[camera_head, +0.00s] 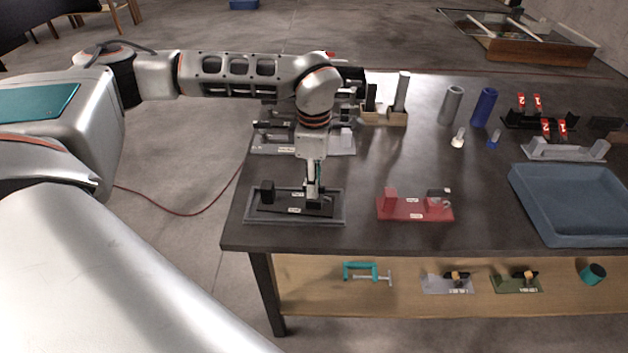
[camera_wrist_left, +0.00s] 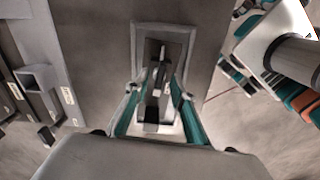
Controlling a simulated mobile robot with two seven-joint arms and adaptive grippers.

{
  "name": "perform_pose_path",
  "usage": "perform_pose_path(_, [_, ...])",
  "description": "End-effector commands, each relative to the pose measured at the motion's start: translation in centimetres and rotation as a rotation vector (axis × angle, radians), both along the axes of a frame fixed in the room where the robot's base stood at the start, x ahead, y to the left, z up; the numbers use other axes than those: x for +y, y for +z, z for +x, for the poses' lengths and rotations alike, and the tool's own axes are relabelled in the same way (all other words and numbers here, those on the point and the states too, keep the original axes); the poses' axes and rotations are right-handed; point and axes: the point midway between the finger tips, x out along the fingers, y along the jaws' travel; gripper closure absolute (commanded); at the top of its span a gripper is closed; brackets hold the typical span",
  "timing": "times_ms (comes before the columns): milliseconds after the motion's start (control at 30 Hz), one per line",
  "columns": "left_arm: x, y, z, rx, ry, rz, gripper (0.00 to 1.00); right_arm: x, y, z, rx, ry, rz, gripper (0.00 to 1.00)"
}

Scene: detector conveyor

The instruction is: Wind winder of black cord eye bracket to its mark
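The black cord eye bracket (camera_head: 268,208) sits inside a grey rectangular frame (camera_head: 248,219) at the table's front left. It has an upright block at its left end and small white labels. My left gripper (camera_head: 313,199) points down over the bracket's right end and hides the winder there. In the left wrist view, the teal fingers (camera_wrist_left: 154,88) stand apart on either side of the black bracket (camera_wrist_left: 153,58). Gaps seem to show beside the part between them, but contact is hard to judge. The mark cannot be made out. My right gripper is not in view.
A red bracket (camera_head: 401,212) stands right of the frame, with a blue tray (camera_head: 570,229) farther right. A grey bracket (camera_head: 330,145) lies behind my gripper. Grey (camera_head: 451,105) and blue (camera_head: 484,107) cylinders stand toward the back. The table between frame and red bracket is clear.

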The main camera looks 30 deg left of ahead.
Motion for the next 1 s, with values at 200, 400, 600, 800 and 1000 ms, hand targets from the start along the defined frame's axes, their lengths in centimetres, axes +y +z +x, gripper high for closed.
perform_pose_path(200, [0.00, -0.12, 0.03, -0.001, 0.000, 0.000, 0.76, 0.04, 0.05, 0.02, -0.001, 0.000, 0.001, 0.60])
perform_pose_path(400, [0.01, -0.11, 0.03, -0.001, 0.000, 0.000, 1.00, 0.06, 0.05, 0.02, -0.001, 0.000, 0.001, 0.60])
perform_pose_path(600, [0.02, -0.02, 0.02, 0.000, 0.008, 0.000, 1.00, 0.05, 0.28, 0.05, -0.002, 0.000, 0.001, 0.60])
perform_pose_path(800, [0.01, -0.02, 0.07, -0.002, 0.044, 0.000, 1.00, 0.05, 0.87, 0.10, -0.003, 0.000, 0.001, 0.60])
perform_pose_path(1000, [0.00, -0.04, 0.08, -0.002, 0.044, 0.000, 0.82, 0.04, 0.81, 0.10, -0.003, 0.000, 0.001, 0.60])
